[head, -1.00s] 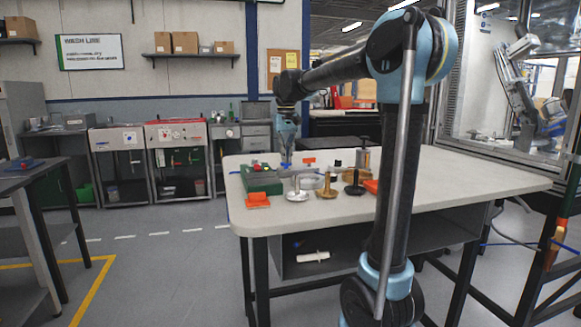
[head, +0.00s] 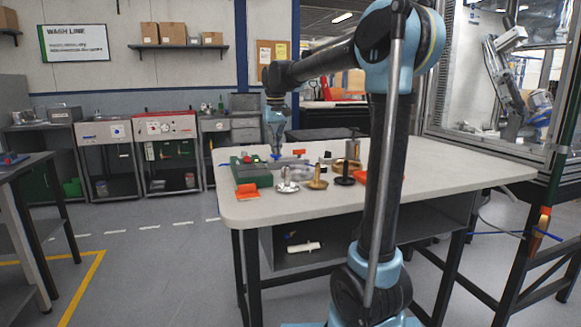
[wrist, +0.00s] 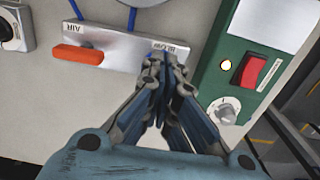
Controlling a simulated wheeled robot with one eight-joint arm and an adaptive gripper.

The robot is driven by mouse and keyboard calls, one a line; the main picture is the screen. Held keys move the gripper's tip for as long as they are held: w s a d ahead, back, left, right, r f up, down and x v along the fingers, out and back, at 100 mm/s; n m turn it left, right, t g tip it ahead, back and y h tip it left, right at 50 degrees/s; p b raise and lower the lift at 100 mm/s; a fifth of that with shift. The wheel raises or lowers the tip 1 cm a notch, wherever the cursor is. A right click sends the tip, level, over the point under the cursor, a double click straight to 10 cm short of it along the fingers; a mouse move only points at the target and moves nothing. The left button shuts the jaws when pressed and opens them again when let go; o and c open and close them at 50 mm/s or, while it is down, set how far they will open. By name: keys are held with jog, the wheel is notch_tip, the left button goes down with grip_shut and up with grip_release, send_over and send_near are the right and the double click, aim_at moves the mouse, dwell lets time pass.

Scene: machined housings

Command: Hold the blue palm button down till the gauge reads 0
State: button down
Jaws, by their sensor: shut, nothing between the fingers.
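My gripper (wrist: 160,85) is shut and empty, pointing down over a metal plate (wrist: 125,47) in the wrist view. The plate is marked AIR at one end and BLOW at the other. My fingertips cover the area beside the BLOW mark. In the head view my gripper (head: 276,154) is low over the far left of the table, behind the green box (head: 250,173). No gauge reading is legible in either view.
An orange handle (wrist: 78,55) lies on the plate near AIR. The green box carries a red rocker switch (wrist: 250,71), a lit lamp and a knob (wrist: 223,110). Several metal parts, including a brass one (head: 317,182), stand right of the box. The table's right side (head: 450,165) is clear.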

jog(key=shift+r, duration=2.8)
jog(key=shift+s, duration=0.1)
